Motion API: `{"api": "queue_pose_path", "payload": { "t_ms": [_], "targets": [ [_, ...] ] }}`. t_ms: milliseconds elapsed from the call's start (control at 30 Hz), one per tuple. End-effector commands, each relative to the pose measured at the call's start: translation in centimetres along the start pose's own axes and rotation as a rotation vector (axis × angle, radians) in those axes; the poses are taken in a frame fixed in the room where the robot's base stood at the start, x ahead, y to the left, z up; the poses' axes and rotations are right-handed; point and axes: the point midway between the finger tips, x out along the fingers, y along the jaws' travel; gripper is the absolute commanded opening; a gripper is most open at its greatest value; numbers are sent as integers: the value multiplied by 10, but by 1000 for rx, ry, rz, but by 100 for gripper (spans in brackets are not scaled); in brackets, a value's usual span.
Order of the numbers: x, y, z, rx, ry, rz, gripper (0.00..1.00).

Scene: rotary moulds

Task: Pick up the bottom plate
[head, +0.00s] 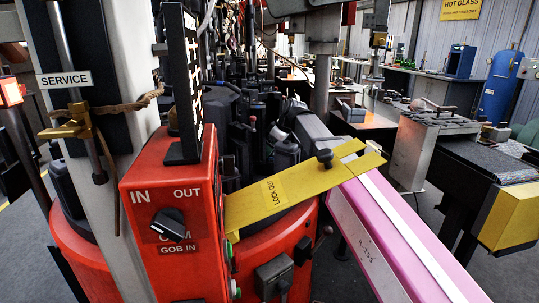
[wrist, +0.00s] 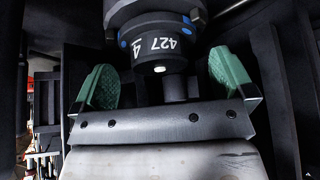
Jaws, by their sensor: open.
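My gripper (wrist: 162,72) shows in the wrist view, with its two green-padded fingers spread wide apart and nothing shut between them. A dark round part (wrist: 150,42) marked 427 and 4 hangs at the top middle, between and beyond the fingers. It has blue dots on its side and a small bright spot at its lower end. A narrower dark stub shows below it. I see no gap small enough to call contact with either finger. I cannot tell for sure which part is the bottom plate. My gripper is not clear in the head view.
In the head view, a red control box (head: 172,262) stands in front of the crowded dark machine. A yellow guard bar (head: 285,197) crosses to a pink beam (head: 362,228). Dark uprights crowd both sides in the wrist view. Floor at the right is partly clear.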

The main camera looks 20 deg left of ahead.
Motion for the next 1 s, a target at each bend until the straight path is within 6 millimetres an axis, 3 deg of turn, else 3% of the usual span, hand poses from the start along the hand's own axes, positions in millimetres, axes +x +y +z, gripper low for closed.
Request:
{"api": "queue_pose_path", "payload": {
  "t_ms": [133,367,400,533,567,1000],
  "targets": [
    [19,0,0,0,-1,-1,100],
    [22,0,0,0,0,0,100],
    [22,0,0,0,0,0,97],
    [22,0,0,0,0,0,54],
    [22,0,0,0,0,-1,49],
    [12,0,-7,0,2,0,49]
  ]
}}
